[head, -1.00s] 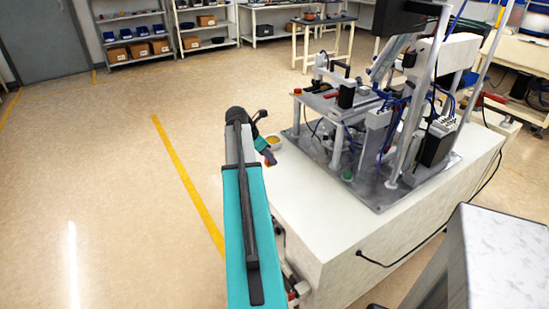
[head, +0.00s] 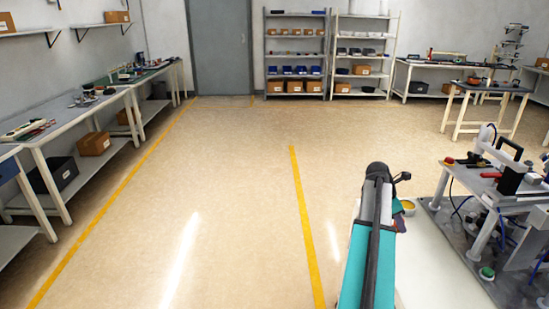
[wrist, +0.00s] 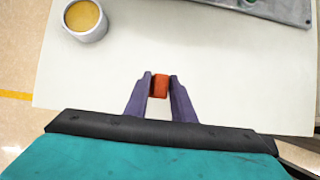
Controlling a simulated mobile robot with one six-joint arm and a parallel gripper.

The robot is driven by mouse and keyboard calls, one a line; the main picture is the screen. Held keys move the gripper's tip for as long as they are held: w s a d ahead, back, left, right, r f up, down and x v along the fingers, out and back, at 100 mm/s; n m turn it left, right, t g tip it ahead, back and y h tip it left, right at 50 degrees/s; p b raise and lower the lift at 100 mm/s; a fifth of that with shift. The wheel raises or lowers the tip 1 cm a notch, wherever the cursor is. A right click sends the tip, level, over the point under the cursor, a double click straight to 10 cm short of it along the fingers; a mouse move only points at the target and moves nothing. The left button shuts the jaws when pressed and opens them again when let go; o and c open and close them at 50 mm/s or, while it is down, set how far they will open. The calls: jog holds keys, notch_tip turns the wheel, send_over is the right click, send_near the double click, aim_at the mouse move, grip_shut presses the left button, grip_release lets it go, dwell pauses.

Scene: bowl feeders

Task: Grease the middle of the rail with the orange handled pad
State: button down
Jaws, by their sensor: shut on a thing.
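My gripper (wrist: 160,88) is shut on the orange handle (wrist: 160,86) between its two purple fingers, over the white bench top. The pad itself is hidden below the handle. A white cup of yellow grease (wrist: 84,20) stands at the upper left in the wrist view, apart from my gripper. The cup also shows in the head view (head: 408,207), just right of my arm's end. My fingers are mostly hidden behind my arm in the head view. I cannot make out the rail in either view.
A machine on a grey metal plate (head: 446,226) stands at the right of the white bench (head: 432,275). Its plate edge shows at the top right of the wrist view. The floor left of my arm is clear. Worktables (head: 75,125) line the left wall; shelves (head: 296,55) stand behind.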

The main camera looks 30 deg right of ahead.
jog(key=w+a+f, duration=0.3)
jog(key=w+a, duration=0.9)
jog(key=a, duration=0.2)
jog(key=w+a+f, duration=0.2)
jog(key=w+a, duration=0.9)
jog(key=a, duration=0.4)
jog(key=w+a+f, duration=0.1)
jog(key=w+a, duration=0.1)
jog(key=a, duration=1.6)
jog(key=w+a+f, duration=0.1)
jog(key=a+f, duration=0.1)
jog(key=a, duration=1.6)
jog(key=shift+w+a+f+m, duration=0.25)
jog(key=shift+w+a+m, duration=0.05)
jog(key=shift+w+a, duration=0.1)
jog(key=shift+s, duration=0.1)
